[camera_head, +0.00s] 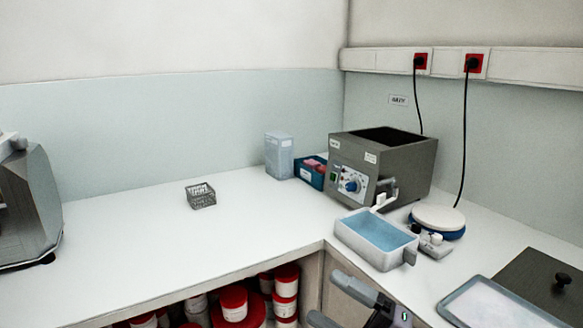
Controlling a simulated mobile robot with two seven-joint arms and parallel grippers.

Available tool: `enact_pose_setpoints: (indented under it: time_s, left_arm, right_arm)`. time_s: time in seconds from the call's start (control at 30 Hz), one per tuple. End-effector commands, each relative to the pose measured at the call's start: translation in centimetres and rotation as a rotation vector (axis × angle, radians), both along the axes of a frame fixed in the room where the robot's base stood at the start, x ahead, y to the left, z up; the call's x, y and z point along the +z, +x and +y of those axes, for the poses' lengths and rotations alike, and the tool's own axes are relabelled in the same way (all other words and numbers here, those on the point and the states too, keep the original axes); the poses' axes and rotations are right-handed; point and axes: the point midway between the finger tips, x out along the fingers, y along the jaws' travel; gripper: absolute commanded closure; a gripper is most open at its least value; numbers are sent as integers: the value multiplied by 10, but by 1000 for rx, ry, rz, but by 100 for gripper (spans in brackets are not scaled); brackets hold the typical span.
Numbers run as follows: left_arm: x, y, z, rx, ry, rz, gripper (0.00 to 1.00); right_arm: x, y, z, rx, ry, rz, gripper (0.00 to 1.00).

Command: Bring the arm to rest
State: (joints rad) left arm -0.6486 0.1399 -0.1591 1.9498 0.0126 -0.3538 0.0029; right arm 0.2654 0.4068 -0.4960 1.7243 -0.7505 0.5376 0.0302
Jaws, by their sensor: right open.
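My right gripper (328,298) shows at the bottom of the head view, right of the middle. Its two dark grey fingers point to the left and stand apart, with nothing between them. It is in front of the counter's open lower shelf, near the inner corner of the counter (130,235), and seems to touch nothing. The picture's lower edge cuts off the rest of the right arm. My left gripper is not in view.
A blue-lined tub (378,232) stands near the counter corner, before a grey water bath (392,165). A round white-topped device (438,218), a tray (500,305) and a small wire rack (201,196) stand on the counter. Red-lidded tubs (286,290) fill the shelf below.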

Motion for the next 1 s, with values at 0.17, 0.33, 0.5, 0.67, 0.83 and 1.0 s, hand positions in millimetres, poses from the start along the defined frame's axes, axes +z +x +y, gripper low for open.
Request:
enact_pose_setpoints:
  time_s: [0.17,0.33,0.5,0.67,0.83,1.0]
  left_arm:
    - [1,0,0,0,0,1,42]
    - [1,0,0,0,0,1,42]
    - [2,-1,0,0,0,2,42]
    - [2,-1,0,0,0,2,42]
    - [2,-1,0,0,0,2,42]
    - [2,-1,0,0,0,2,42]
  right_arm:
    - [-53,-4,-34,-212,234,346,19]
    - [-124,-25,-72,-421,407,697,19]
    - [-203,-75,-107,-628,539,1062,19]
    - [-259,-133,-126,-778,617,1343,19]
    - [-286,-171,-134,-858,653,1502,19]
    - [-291,-179,-135,-874,660,1537,19]
